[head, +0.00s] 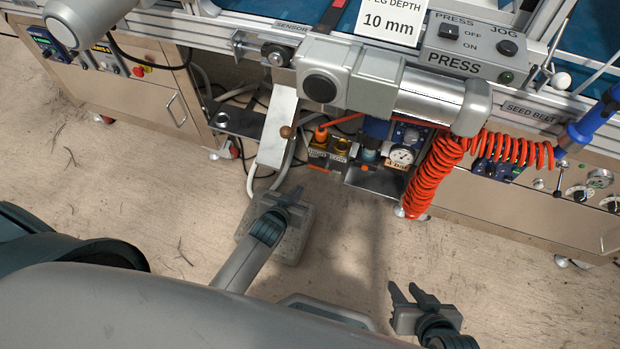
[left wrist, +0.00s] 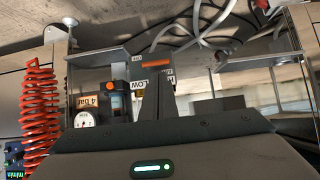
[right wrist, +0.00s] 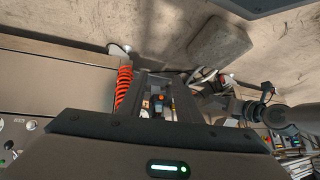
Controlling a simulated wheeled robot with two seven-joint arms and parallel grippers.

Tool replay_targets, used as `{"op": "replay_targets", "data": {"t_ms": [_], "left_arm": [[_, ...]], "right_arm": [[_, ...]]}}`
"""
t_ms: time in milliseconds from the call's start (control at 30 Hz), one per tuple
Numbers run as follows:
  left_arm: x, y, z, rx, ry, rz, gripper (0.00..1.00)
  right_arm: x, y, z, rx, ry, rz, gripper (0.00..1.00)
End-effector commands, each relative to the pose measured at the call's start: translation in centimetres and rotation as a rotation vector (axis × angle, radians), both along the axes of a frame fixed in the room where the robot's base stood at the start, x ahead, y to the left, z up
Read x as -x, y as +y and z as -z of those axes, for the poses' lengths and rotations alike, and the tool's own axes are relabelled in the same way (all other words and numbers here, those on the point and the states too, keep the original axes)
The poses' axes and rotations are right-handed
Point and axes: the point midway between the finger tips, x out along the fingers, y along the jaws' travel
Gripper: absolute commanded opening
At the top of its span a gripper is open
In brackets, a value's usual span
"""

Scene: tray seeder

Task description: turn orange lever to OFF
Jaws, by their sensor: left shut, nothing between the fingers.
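The orange lever (head: 320,133) is on the air-valve unit under the machine's front beam. My left gripper (head: 288,194) is shut and empty, in front of and below the valve unit in the head view. Its fingers (left wrist: 157,82) hide part of the unit and its labels; I cannot tell whether they touch it. My right gripper (head: 411,293) is open and empty, low and well away from the lever.
A pressure gauge (head: 402,155) marked 4 bar sits right of the lever. A red coiled hose (head: 432,175) hangs further right. The floor in front is mostly clear.

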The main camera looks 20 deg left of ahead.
Motion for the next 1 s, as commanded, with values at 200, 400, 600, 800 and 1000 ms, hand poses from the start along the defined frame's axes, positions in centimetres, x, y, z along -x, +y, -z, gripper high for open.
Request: {"op": "replay_targets", "data": {"t_ms": [200, 400, 600, 800, 1000], "left_arm": [[-0.9, 0.3, -0.5, 0.001, -0.02, -0.012, 0.0], [-0.9, 0.3, -0.6, 0.001, -0.02, -0.012, 0.0], [-1.1, 0.2, -0.4, 0.001, -0.02, -0.012, 0.0], [-2.1, 0.2, 0.4, 0.001, -0.019, -0.012, 0.0], [-4.5, 0.1, 2.0, 0.001, -0.021, -0.011, 0.0]], "right_arm": [[0.6, 0.0, -1.1, -0.004, -0.001, -0.005, 0.31], [0.6, 0.0, -1.2, -0.004, -0.001, -0.005, 0.31], [0.5, 0.0, -1.1, -0.005, -0.003, -0.005, 0.31], [0.3, 0.4, -1.1, -0.019, -0.022, -0.007, 0.31], [-0.1, 1.2, -1.3, -0.048, -0.067, -0.008, 0.31]]}}
